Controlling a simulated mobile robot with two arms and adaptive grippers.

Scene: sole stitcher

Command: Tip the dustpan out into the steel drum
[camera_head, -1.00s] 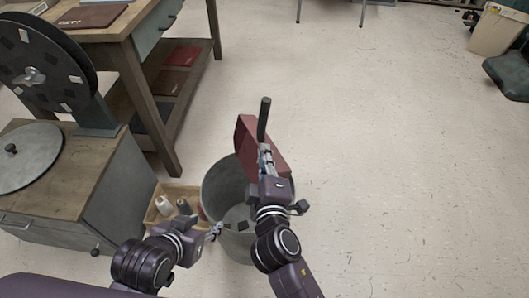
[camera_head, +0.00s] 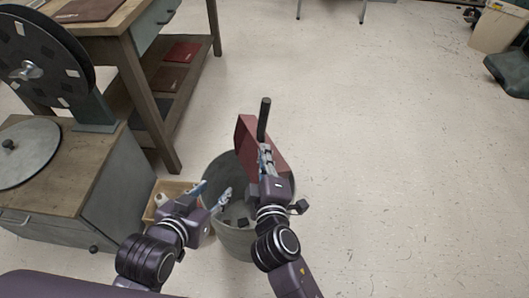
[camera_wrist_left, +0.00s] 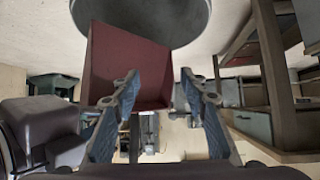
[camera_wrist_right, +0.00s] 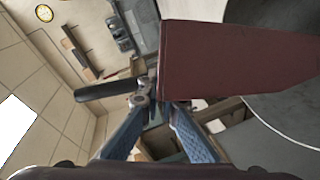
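The dustpan is dark red with a black handle (camera_head: 264,120). Its pan (camera_head: 246,140) is steeply tilted at the rear right of the steel drum's mouth. My right gripper (camera_head: 266,152) is shut on the dustpan near the base of the handle; the handle also shows in the right wrist view (camera_wrist_right: 105,90). The grey steel drum (camera_head: 236,243) stands open on the floor, with small dark pieces (camera_head: 242,222) inside. My left gripper (camera_head: 213,191) is open and empty over the drum's left side. In the left wrist view the pan (camera_wrist_left: 128,62) shows beyond its spread fingers, apart from them.
A wooden box (camera_head: 160,205) with small items stands left of the drum. A cabinet (camera_head: 110,190) with a grey disc on top is further left. A workbench (camera_head: 125,25) with shelves is behind.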

